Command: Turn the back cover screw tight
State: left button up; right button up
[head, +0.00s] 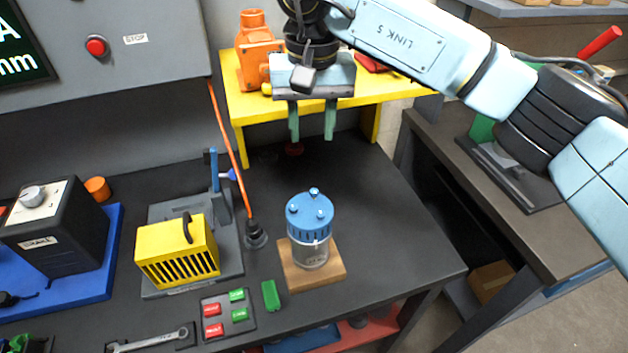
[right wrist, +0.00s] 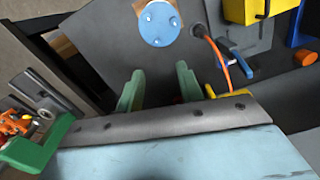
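The motor (head: 311,235) stands upright on a wooden block on the dark bench, with a blue back cover (head: 310,210) on top. Several blue screw heads show on the cover, one of them (head: 314,191) at its far edge. In the right wrist view the cover (right wrist: 160,24) is at the top, beyond the fingers. My right gripper (head: 312,136) is up behind the motor, in front of the yellow shelf, fingers pointing down. Its two green fingers are apart with nothing between them, also in the right wrist view (right wrist: 158,88). My left gripper is not seen.
A yellow shelf (head: 400,88) carries an orange object (head: 255,55). An orange cable runs down to a dark tool tip (head: 255,235) left of the motor. A yellow slotted box (head: 177,251), a button pad (head: 228,313) and a wrench (head: 150,340) lie further left. The bench right of the motor is clear.

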aim_at(314, 191)
jog(key=f+p, duration=0.1)
jog(key=f, duration=0.5)
jog(key=f+p, duration=0.1)
jog(key=f, duration=0.6)
jog(key=shift+w+d+f, duration=0.1)
jog(key=shift+d, duration=0.1)
